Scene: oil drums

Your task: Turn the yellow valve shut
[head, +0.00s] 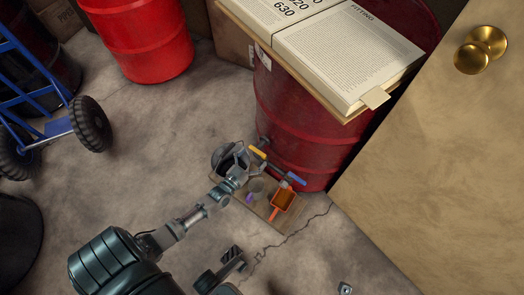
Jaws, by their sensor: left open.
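The yellow valve handle (257,152) is a small bar low on the front of a dark red drum (297,115). My left gripper (241,160) is open, just left of the yellow handle. Its fingers look close to the handle, but I cannot tell whether they touch it. Nothing shows between the fingers.
Below the valves a wooden board (262,210) holds an orange scoop (284,198) and small items. An open book (345,50) lies on a board atop the drum. A door (430,150) stands right. A blue hand truck (45,95) and red drum (145,40) stand left.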

